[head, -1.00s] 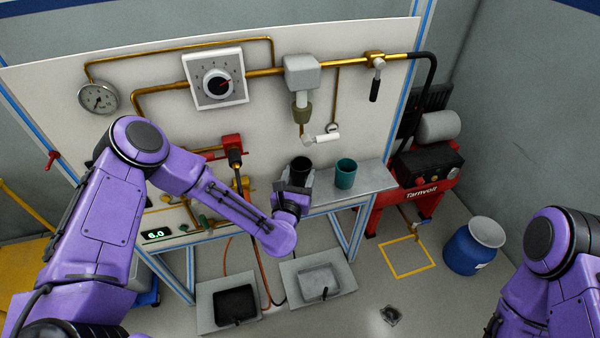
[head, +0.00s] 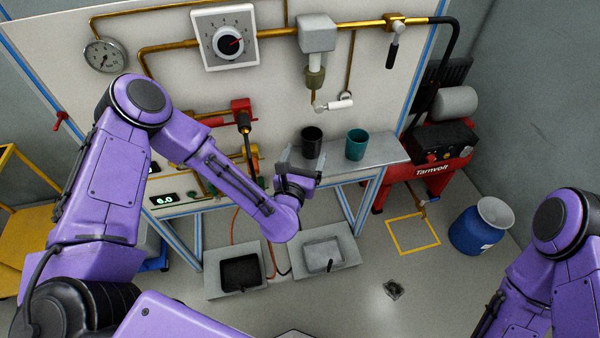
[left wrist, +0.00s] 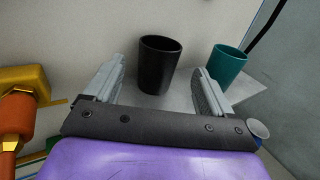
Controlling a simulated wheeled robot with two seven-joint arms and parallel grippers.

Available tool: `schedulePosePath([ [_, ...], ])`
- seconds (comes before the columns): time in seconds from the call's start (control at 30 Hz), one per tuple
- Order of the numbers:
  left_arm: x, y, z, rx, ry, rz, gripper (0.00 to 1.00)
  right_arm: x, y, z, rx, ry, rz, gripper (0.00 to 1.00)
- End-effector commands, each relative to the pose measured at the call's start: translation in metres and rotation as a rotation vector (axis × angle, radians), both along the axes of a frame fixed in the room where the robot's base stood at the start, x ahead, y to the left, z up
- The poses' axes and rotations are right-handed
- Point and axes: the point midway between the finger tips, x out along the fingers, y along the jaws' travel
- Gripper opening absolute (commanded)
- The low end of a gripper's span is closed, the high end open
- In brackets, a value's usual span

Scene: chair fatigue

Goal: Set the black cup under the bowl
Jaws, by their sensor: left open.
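The black cup (head: 313,142) stands upright on the grey shelf (head: 378,150), left of a teal cup (head: 356,144). My left gripper (head: 303,161) is open and just in front of the black cup. In the left wrist view the black cup (left wrist: 160,64) shows between the two spread fingers (left wrist: 160,82), toward their far ends; I cannot tell whether they touch it. A tan bowl (head: 315,78) hangs under a grey block on the pipe, above the shelf and the black cup. My right gripper is out of view; only my right arm shows.
A white-handled valve (head: 338,104) sits below the bowl, over the cups. The teal cup (left wrist: 227,66) is close beyond the right finger in the wrist view. A red compressor (head: 430,168) and blue barrel (head: 481,227) stand at right.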

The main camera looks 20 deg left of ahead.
Motion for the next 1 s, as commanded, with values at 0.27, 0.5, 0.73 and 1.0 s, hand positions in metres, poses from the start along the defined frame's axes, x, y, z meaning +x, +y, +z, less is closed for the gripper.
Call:
schedulePosePath([
  [0.27, -0.063, -0.005, -0.005, 0.001, 0.0, -0.002, 0.84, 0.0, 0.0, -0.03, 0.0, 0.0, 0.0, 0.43],
  [0.5, -0.077, -0.005, -0.001, 0.001, 0.0, 0.001, 0.84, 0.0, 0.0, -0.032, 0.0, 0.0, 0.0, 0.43],
  [0.73, -0.091, -0.009, -0.039, 0.298, 0.133, -0.07, 0.84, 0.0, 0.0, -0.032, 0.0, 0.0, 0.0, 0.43],
  [1.0, -0.245, 0.067, -0.227, 1.893, 0.759, -0.972, 0.84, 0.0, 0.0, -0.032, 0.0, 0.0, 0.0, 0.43],
])
